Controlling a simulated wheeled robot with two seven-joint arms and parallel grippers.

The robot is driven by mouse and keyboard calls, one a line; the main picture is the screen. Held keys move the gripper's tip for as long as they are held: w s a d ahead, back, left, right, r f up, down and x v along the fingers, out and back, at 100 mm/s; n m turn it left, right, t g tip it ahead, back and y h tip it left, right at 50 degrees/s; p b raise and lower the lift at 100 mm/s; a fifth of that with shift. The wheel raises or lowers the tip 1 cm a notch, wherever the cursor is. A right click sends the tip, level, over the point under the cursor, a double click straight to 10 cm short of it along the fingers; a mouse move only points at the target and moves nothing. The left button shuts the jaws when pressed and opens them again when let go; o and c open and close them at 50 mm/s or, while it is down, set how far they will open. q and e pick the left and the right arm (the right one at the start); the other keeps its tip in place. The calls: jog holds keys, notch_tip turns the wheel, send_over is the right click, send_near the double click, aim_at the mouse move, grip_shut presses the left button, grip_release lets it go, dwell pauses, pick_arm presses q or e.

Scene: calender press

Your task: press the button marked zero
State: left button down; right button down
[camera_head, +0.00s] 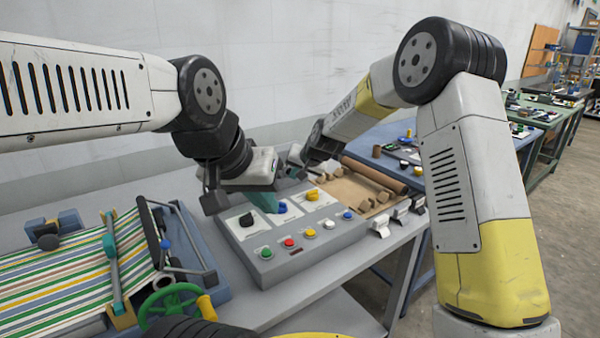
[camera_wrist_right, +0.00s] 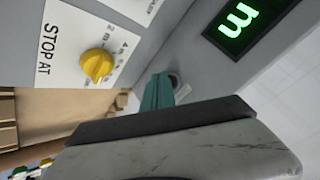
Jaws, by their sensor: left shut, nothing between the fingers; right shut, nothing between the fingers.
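The grey control panel (camera_head: 300,248) stands on the table in the head view. Along its front edge are a green button (camera_head: 266,253), a red button (camera_head: 289,243), a yellow button (camera_head: 310,234), a white button (camera_head: 328,223) and a blue button (camera_head: 348,215). Their labels are too small to read, so I cannot tell which is marked zero. My left gripper (camera_head: 265,199) is shut above the panel's back left. My right gripper (camera_head: 293,172) is shut and empty near its back; in the right wrist view its teal fingertips (camera_wrist_right: 157,90) lie beside a small, partly hidden round fitting (camera_wrist_right: 176,82).
The panel carries a black knob (camera_head: 246,219), a blue knob (camera_head: 283,208) and a yellow knob (camera_head: 312,195), labelled STOP AT in the wrist view. A lit green display (camera_wrist_right: 243,17) shows there. A striped-cloth machine (camera_head: 70,280) stands left, a brown roller tray (camera_head: 350,185) right.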

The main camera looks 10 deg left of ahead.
jog(key=shift+w+a, duration=0.15)
dwell(0.5)
jog(key=shift+s+d, duration=0.55)
jog(key=shift+d, duration=0.1)
jog(key=shift+s+d, duration=1.7)
jog(key=shift+s, duration=0.1)
